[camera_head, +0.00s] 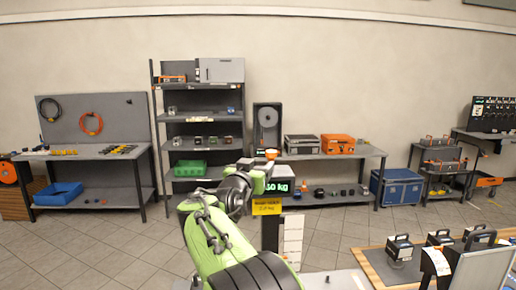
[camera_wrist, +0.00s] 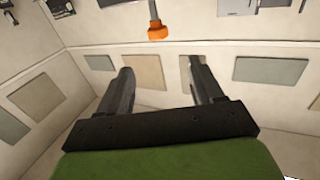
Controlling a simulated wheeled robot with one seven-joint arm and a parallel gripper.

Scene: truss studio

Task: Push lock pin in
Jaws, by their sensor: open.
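My gripper (camera_wrist: 158,68) is open and empty in the wrist view, its two dark fingers wide apart. An orange knob-like piece (camera_wrist: 157,32) on a grey stem shows beyond the fingertips, centred between them and apart from both. I cannot tell for sure whether it is the lock pin. In the head view my gripper (camera_head: 262,172) is at the end of my green arm, partly hidden by the wrist. A small orange piece (camera_head: 271,153) shows just above it. No other lock pin can be made out.
A display reading in kg (camera_head: 278,186) and a yellow label (camera_head: 266,207) are close behind my gripper. A dark panel with a round grey part (camera_head: 267,118) stands behind. A grey shelf rack (camera_head: 204,115) is to the left, and a wooden-edged table (camera_head: 374,266) with dark handled blocks is at front right.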

